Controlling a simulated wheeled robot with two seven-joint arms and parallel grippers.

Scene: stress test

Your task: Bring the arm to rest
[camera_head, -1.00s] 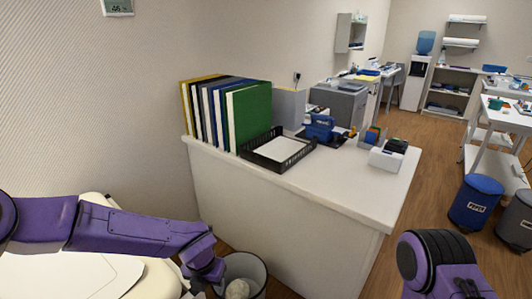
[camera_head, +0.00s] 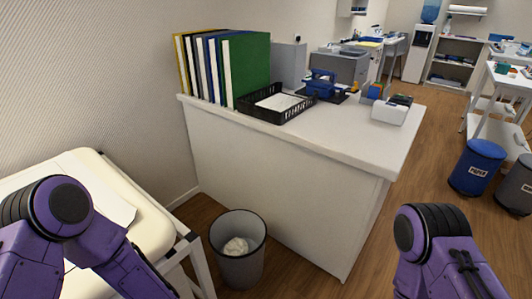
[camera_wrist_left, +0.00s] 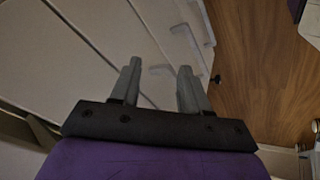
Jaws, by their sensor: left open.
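My left arm (camera_head: 95,235) is purple with black joints and is folded at the lower left of the head view, in front of a cream padded table. Its gripper is out of the head view. In the left wrist view my left gripper (camera_wrist_left: 156,88) has its two grey fingers apart, with nothing between them. Behind the fingers are pale panels with handles and a brown wooden floor. My right arm (camera_head: 440,250) shows at the lower right of the head view; its gripper is not in view.
A grey bin (camera_head: 240,262) with crumpled paper stands between the padded table (camera_head: 150,232) and the white counter (camera_head: 290,190). The counter holds binders (camera_head: 243,70), a black tray (camera_head: 275,104) and office items. A blue bin (camera_head: 476,168) stands right, with open wooden floor before it.

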